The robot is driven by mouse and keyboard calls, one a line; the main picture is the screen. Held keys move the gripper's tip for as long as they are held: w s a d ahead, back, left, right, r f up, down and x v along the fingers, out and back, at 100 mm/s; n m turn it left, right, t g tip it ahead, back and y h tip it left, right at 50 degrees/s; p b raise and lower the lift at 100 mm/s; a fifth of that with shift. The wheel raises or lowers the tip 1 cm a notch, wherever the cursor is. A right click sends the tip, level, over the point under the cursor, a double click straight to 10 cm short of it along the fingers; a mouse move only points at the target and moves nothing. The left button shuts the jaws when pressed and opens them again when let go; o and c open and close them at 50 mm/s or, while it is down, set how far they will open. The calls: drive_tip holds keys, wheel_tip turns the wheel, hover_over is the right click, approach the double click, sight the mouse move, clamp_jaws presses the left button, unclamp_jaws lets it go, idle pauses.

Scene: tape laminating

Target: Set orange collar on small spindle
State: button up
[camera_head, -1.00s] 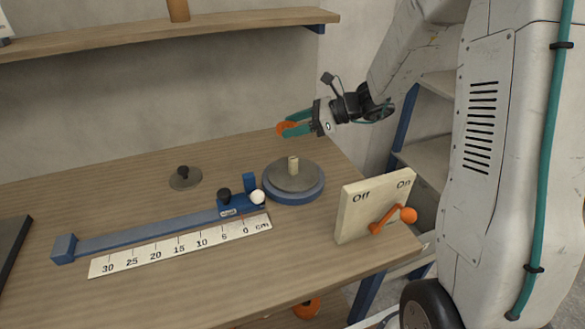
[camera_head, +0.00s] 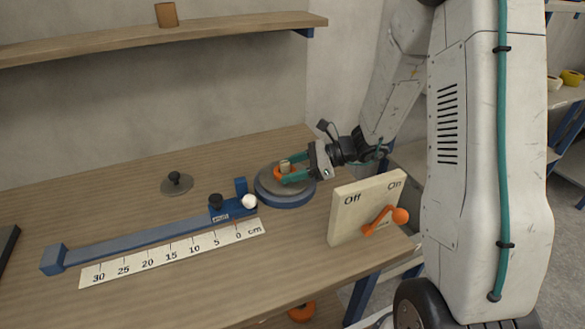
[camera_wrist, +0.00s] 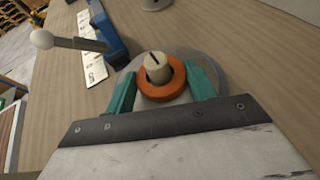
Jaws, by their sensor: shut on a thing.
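The orange collar (camera_wrist: 162,92) is a ring held between the two teal fingers of my gripper (camera_wrist: 163,88). In the wrist view the small spindle (camera_wrist: 155,62), a cream post with a dark slot on top, pokes up through the collar's hole. In the head view the collar (camera_head: 279,175) is around the spindle (camera_head: 285,166), low near the grey disc on the blue round base (camera_head: 285,200). My gripper (camera_head: 285,173) reaches in from the right, shut on the collar. Whether the collar touches the disc is hidden.
A switch board (camera_head: 365,208) marked Off and On, with an orange crank (camera_head: 385,218), stands at the front right. A blue slide (camera_head: 150,238) and a centimetre ruler (camera_head: 170,255) lie left. A small grey disc with a black knob (camera_head: 176,183) sits behind.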

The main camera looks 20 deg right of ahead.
drive_tip(key=o, duration=1)
drive_tip(key=shift+f, duration=0.1)
drive_tip(key=shift+d+r, duration=0.15)
drive_tip(key=shift+r, duration=0.1)
drive_tip(key=v, duration=1.1)
drive_tip(key=shift+s+d, duration=0.2)
drive_tip(key=shift+d, duration=0.1)
drive_tip(key=shift+r, duration=0.1)
